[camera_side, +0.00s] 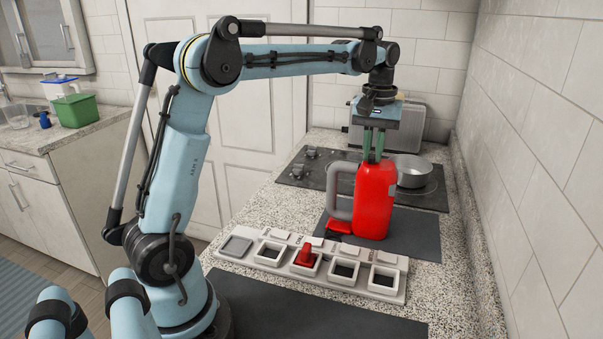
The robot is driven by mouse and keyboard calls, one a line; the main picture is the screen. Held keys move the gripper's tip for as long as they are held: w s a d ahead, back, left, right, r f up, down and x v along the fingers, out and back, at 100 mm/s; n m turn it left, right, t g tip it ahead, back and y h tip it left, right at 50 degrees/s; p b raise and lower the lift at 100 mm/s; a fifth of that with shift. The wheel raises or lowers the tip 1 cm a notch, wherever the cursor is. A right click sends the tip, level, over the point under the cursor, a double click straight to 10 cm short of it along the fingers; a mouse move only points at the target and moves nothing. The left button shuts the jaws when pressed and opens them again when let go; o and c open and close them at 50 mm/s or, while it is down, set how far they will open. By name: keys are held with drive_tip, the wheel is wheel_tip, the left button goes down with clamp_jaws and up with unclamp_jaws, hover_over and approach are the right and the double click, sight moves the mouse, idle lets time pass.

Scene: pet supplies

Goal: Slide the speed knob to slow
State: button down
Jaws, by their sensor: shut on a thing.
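A red jug-like body (375,203) with a grey handle (340,196) stands upright on a dark mat, right of the middle. My gripper (372,158) points down at its top. Its green fingers are close together and shut at the top of the red body; the exact contact is hard to see. In front of it lies a pale strip panel (397,292) with a row of square cells. A small red knob (306,255) stands in the middle cell. The markings on the panel are too small to read, so I cannot tell which is slow.
A dark cooktop (318,171) with a metal pot (412,171) lies behind, with a toaster (430,117) beyond it. A tiled wall bounds the right. A dark mat (330,318) lies clear at the front. A green box (76,109) is on the far left counter.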

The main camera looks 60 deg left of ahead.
sight(374, 156)
drive_tip(key=c, duration=1.1)
unclamp_jaws()
wheel_tip(374, 156, up, 12)
drive_tip(key=shift+r, duration=0.1)
drive_tip(key=shift+d, duration=0.1)
drive_tip(key=s+d+f+m+t, duration=0.2)
drive_tip(key=s+d+f+m, duration=0.1)
drive_tip(key=s+f, duration=0.2)
drive_tip(key=s+d+f+m+t, duration=0.2)
drive_tip(key=s+d+f+m, duration=0.1)
drive_tip(key=s+d+f, duration=0.1)
drive_tip(key=s+d+f+m+t, duration=0.3)
drive_tip(key=s+f, duration=0.3)
drive_tip(key=f, duration=0.2)
drive_tip(key=shift+s+d+f, duration=0.2)
drive_tip(key=shift+s+d, duration=0.05)
drive_tip(key=shift+d, duration=0.35)
